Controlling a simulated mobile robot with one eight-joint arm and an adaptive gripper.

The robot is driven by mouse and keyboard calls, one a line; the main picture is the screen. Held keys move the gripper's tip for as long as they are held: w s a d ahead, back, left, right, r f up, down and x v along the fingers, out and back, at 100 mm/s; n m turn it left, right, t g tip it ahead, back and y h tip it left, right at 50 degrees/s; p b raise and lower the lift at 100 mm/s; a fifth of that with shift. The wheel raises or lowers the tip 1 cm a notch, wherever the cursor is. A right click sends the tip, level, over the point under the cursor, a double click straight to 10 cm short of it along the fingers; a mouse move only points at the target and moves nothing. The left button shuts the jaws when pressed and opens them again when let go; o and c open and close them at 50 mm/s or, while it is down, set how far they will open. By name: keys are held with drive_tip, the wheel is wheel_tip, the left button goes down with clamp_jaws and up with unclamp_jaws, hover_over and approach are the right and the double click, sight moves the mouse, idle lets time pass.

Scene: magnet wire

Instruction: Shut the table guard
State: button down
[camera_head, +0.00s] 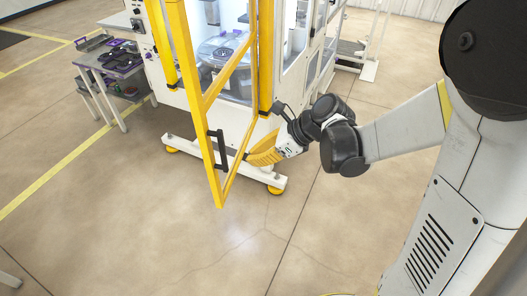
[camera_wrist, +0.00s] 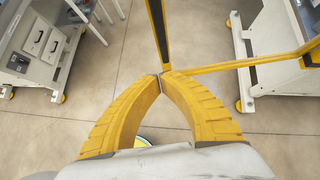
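The table guard (camera_head: 211,123) is a tall yellow frame on the front of the white machine. It stands swung open, out toward the camera, with a black handle (camera_head: 216,150) on its outer post. My gripper (camera_head: 247,157) has yellow ribbed fingers and is low, on the right side of the guard beside its bottom bar. In the wrist view the fingertips of my gripper (camera_wrist: 161,76) meet, with nothing visible between them. The guard's post and bottom bar (camera_wrist: 235,64) show just beyond the tips; I cannot tell whether they touch.
The white machine (camera_head: 228,141) stands on a base with yellow feet, its lit interior holding a round grey unit (camera_head: 222,54). A small table (camera_head: 111,75) with tools is at the left. The floor (camera_head: 110,220) in front is clear.

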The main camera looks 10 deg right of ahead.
drive_tip(key=w+a+f+b, duration=0.1)
drive_tip(key=w+a+f, duration=0.1)
drive_tip(key=a, duration=0.3)
drive_tip(key=shift+w+a+f, duration=0.15)
drive_tip(key=shift+w+a, duration=0.2)
drive_tip(key=shift+w, duration=0.05)
